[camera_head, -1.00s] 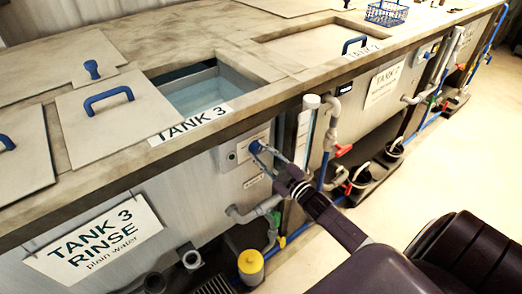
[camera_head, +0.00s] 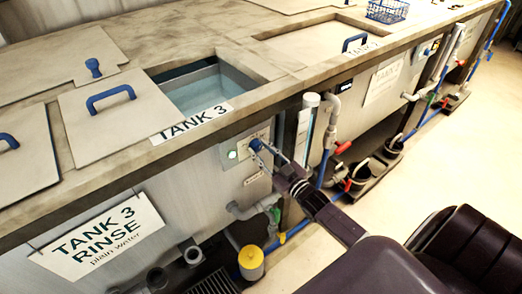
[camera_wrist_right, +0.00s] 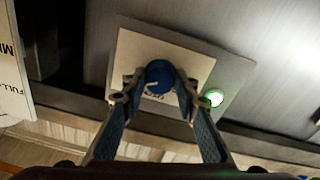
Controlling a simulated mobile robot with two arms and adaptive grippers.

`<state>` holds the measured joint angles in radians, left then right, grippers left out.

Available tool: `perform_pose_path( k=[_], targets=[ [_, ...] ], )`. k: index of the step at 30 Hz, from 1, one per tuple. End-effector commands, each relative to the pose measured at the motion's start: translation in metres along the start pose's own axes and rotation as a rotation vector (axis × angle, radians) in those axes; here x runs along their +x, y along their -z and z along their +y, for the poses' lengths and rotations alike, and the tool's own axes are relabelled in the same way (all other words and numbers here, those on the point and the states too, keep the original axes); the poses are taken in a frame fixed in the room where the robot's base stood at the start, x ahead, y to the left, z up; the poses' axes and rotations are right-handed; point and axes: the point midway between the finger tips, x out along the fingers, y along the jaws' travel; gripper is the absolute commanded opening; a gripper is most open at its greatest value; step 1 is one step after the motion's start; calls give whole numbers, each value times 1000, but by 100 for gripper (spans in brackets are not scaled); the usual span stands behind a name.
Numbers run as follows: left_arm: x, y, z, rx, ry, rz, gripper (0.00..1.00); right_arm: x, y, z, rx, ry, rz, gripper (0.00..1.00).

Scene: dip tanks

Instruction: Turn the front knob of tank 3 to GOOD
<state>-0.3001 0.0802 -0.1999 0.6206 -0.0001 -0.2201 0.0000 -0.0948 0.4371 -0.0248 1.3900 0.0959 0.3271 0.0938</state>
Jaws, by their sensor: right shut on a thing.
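The front knob of tank 3 is a round blue knob (camera_head: 256,145) on a pale plate on the tank's front wall. In the right wrist view the knob (camera_wrist_right: 160,76) has a white mark pointing toward the left; the lettering on its plate is too small to read. My right gripper (camera_head: 263,150) is shut on the knob, and its two fingers (camera_wrist_right: 158,92) lie on either side of it. A green light (camera_wrist_right: 214,97) is lit beside the knob, and it also shows in the head view (camera_head: 232,155). My left gripper is not in view.
Tank 3's open top (camera_head: 200,88) shows water, with a lid (camera_head: 115,118) beside it. Grey pipes (camera_head: 250,210), a red valve handle (camera_head: 343,147) and a yellow-capped canister (camera_head: 251,262) are near my right arm.

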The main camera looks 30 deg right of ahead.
Motion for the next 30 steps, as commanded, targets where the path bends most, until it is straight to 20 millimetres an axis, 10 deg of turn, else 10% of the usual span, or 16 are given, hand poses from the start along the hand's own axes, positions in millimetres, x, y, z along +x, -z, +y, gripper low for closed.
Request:
perform_pose_path(
  k=[7,8,12,23,30],
  targets=[
    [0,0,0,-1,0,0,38,-1,-2,-1,3,1,-4,4],
    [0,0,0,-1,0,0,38,-1,-2,-1,3,1,-4,30],
    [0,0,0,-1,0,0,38,-1,-2,-1,2,0,-3,45],
    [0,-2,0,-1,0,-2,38,-4,-1,-1,1,0,-2,46],
    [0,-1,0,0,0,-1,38,-40,-2,-1,1,1,-6,46]
  ],
)
